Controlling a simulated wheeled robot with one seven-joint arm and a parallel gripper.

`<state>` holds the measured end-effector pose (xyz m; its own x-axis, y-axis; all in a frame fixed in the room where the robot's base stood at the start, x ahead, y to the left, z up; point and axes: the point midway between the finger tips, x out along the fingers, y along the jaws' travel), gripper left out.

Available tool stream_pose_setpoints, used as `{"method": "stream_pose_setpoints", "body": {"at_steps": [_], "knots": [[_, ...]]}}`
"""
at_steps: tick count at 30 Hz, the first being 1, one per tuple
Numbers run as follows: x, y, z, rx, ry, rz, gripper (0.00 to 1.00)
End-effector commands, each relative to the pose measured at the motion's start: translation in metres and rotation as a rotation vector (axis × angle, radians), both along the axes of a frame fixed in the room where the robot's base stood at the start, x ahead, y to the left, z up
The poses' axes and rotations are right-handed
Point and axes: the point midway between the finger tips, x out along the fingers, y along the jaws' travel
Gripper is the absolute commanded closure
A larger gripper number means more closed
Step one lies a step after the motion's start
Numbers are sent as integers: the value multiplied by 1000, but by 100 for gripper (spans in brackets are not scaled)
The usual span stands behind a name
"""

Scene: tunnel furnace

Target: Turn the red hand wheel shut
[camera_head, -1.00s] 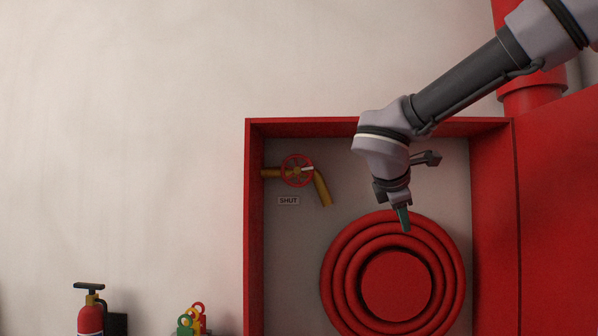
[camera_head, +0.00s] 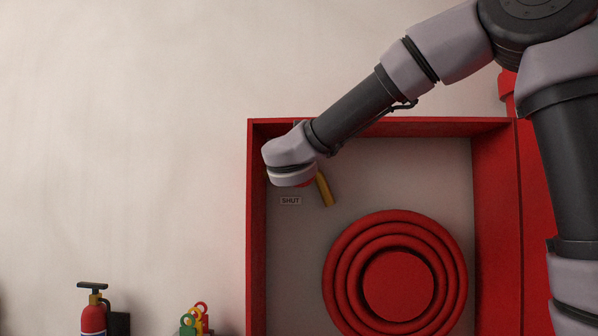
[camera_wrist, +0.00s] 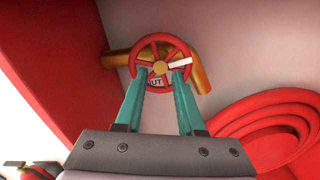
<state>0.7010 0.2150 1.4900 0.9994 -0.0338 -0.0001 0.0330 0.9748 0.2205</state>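The red hand wheel (camera_wrist: 144,48) has spokes, a brass hub and a white mark on its right side; it sits on a brass pipe (camera_wrist: 202,74) in the wrist view. My gripper (camera_wrist: 160,75) is open, its two teal fingers pointing at the wheel, tips overlapping its lower half in the picture. I cannot tell whether they touch it. In the head view my wrist hides nearly all of the wheel (camera_head: 307,183) and the gripper; the pipe's lower end (camera_head: 325,189) shows. The SHUT label (camera_head: 290,201) is below, partly seen through the wheel in the wrist view.
A red cabinet (camera_head: 256,230) surrounds the valve, its left wall close to my wrist. A coiled red hose (camera_head: 338,268) fills the lower right. The cabinet's upper right interior is clear.

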Motion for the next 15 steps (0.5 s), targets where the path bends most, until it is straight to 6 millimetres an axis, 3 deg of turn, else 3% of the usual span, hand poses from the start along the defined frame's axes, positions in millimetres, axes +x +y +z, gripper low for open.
{"method": "stream_pose_setpoints", "body": {"at_steps": [6,15], "knots": [[26,-1,0,0,-1,-1,62],[32,-1,0,1,0,0,62]]}}
